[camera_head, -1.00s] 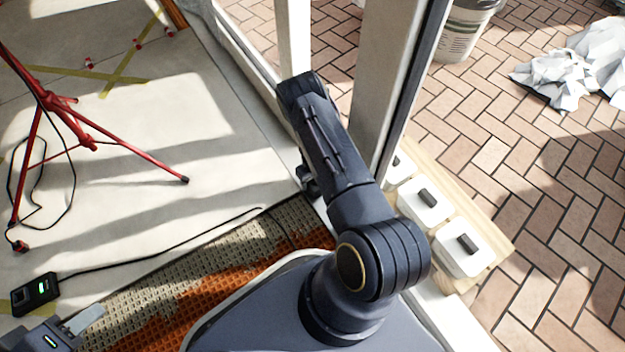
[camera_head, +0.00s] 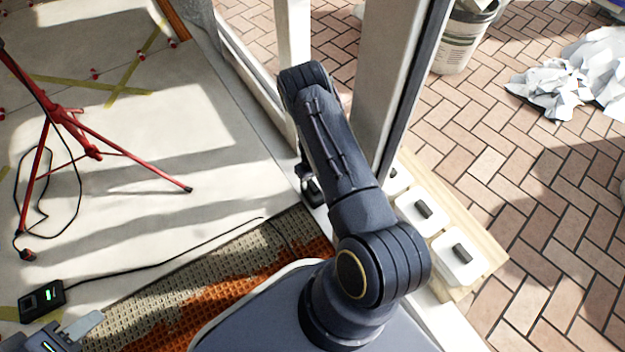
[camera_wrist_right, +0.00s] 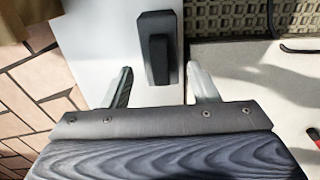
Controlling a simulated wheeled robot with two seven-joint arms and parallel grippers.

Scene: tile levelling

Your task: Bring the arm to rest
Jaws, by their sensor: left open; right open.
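My right arm (camera_head: 330,150) reaches forward from the bottom middle of the head view. Its gripper is mostly hidden behind the arm there. In the right wrist view the right gripper (camera_wrist_right: 162,88) is open, its two pale fingers apart with nothing held between them. A black block-shaped handle (camera_wrist_right: 158,48) stands on a white surface just ahead of the fingertips; a dark block (camera_head: 312,192) also shows beside the arm in the head view. My left gripper (camera_head: 78,328) is partly in view at the bottom left corner, open and apart from other things.
A red tripod (camera_head: 75,135) stands at left, with a small black device (camera_head: 42,300) and its cable nearby. A pale post (camera_head: 375,90) rises beside the right arm. White pieces with black handles (camera_head: 420,210) lie on a wooden board (camera_head: 485,245). A bucket (camera_head: 462,35) stands on brick paving.

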